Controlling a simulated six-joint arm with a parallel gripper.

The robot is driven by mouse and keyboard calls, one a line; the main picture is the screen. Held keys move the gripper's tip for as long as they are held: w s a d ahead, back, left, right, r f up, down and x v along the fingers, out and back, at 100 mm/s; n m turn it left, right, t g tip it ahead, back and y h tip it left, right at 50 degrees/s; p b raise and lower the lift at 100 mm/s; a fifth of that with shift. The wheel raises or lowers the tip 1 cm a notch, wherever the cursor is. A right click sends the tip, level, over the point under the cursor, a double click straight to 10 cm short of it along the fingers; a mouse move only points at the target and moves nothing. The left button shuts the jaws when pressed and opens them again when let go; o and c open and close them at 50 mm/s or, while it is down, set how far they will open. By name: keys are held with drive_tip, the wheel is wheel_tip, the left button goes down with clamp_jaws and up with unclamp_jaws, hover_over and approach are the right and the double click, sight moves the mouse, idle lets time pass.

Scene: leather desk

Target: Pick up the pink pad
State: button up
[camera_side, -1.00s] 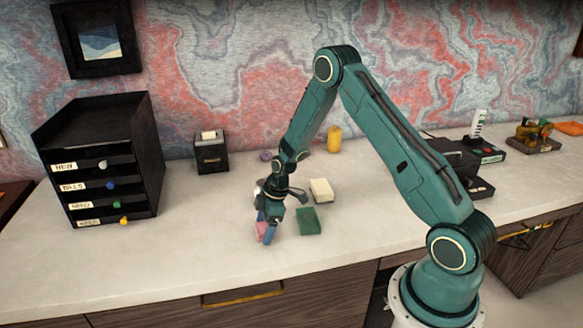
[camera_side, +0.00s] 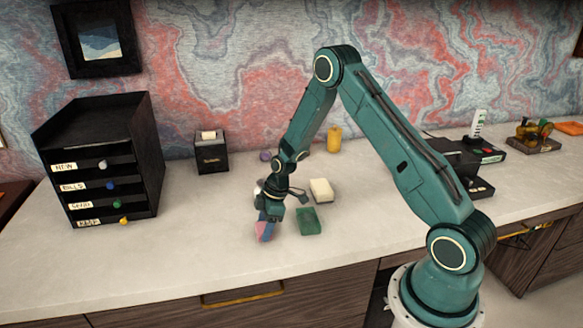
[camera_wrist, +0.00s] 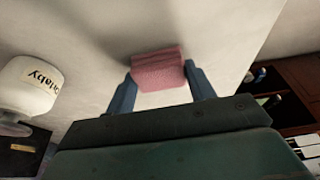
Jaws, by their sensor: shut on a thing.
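The pink pad (camera_wrist: 158,70) sits between the two blue fingers of my gripper (camera_wrist: 160,82) in the wrist view, with a finger against each side. In the side view the pink pad (camera_side: 262,231) shows at the fingertips of my gripper (camera_side: 266,228), partly hidden by a finger. My gripper is shut on it. The pad is low, close to the desk top; I cannot tell whether it touches the surface.
A green pad (camera_side: 309,221) and a cream pad (camera_side: 321,190) lie just right of my gripper. A white labelled cup (camera_wrist: 30,84) is near in the wrist view. A black drawer unit (camera_side: 105,160) stands left. The front desk top is clear.

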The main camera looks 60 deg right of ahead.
sight(264, 224)
drive_tip(key=shift+r, duration=0.15)
wheel_tip(264, 224, up, 20)
idle(0.7)
idle(0.3)
drive_tip(key=shift+o, duration=1.2)
drive_tip(key=shift+c, duration=0.6)
drive_tip(key=w+d+f, duration=0.5)
drive_tip(key=w+d, duration=0.4)
drive_tip(key=d, duration=0.4)
drive_tip(key=shift+w+d+f, duration=0.15)
drive_tip(key=shift+f, duration=0.15)
